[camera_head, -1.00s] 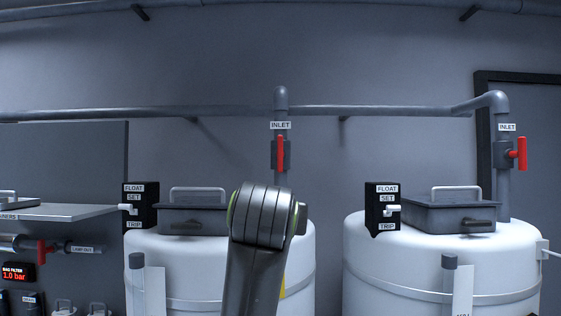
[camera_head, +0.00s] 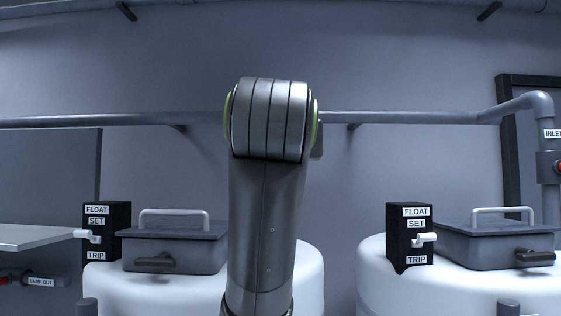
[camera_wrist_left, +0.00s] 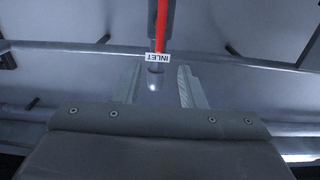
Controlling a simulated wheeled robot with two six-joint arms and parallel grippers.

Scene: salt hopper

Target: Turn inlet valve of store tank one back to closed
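In the left wrist view, which is upside down, the inlet valve's red handle (camera_wrist_left: 162,24) lies in line with its grey pipe. The INLET label (camera_wrist_left: 157,57) sits at the handle's end. My left gripper (camera_wrist_left: 159,70) is open and empty, its fingers on either side of the pipe line and the handle beyond the tips. In the head view my arm hides this valve and my left gripper, in front of the left white tank (camera_head: 308,280). My right gripper is in neither view.
Each tank has a lidded hatch (camera_head: 180,240) and a black float box (camera_head: 408,240) on top. A second inlet valve (camera_head: 551,162) is at the right edge. A horizontal pipe (camera_head: 400,117) runs along the wall. A shelf (camera_head: 35,237) juts in at left.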

